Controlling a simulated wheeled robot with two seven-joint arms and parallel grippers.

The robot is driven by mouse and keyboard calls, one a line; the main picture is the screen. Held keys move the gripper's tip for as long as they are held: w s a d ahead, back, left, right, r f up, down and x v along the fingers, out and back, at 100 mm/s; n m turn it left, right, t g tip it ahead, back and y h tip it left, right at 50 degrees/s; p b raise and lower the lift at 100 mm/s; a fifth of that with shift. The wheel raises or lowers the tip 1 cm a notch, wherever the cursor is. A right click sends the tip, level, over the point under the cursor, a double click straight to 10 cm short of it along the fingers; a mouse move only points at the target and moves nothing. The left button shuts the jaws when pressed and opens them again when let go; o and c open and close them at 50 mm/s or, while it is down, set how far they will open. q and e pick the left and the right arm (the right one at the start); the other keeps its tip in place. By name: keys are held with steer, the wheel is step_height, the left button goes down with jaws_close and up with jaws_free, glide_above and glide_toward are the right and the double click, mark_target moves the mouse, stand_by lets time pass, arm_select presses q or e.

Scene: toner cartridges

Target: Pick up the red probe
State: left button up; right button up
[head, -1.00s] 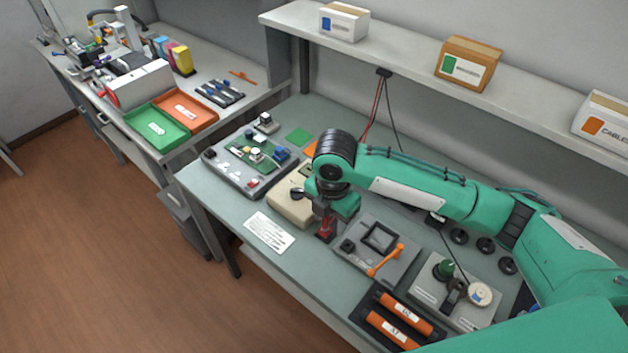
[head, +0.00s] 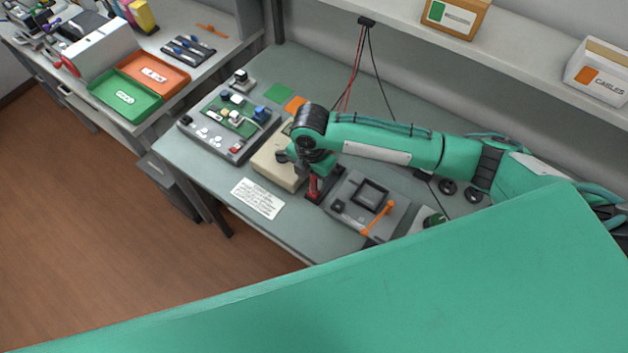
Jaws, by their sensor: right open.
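The red probe (head: 313,187) stands upright in a dark holder on the workbench, between a beige box and a grey fixture with an orange handle. My right gripper (head: 314,177) is directly above it, pointing down, with its fingers around or just beside the probe's upper part. The jaws are open. The wrist hides the probe's top, so I cannot tell whether the fingers touch it. My left gripper is not in view.
The beige box (head: 277,167) is left of the probe and the grey fixture (head: 350,203) right of it. A white printed card (head: 258,198) lies in front. A circuit-board station (head: 216,139) is farther left. A shelf (head: 515,45) with boxes overhangs the back.

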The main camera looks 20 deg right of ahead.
mark_target(314, 182)
steer(key=f, duration=0.1)
steer(key=f+p, duration=0.1)
steer(key=d+f+p, duration=0.1)
steer(key=f, duration=0.1)
steer(key=shift+w, duration=0.4)
steer(key=shift+f, duration=0.4)
jaws_close()
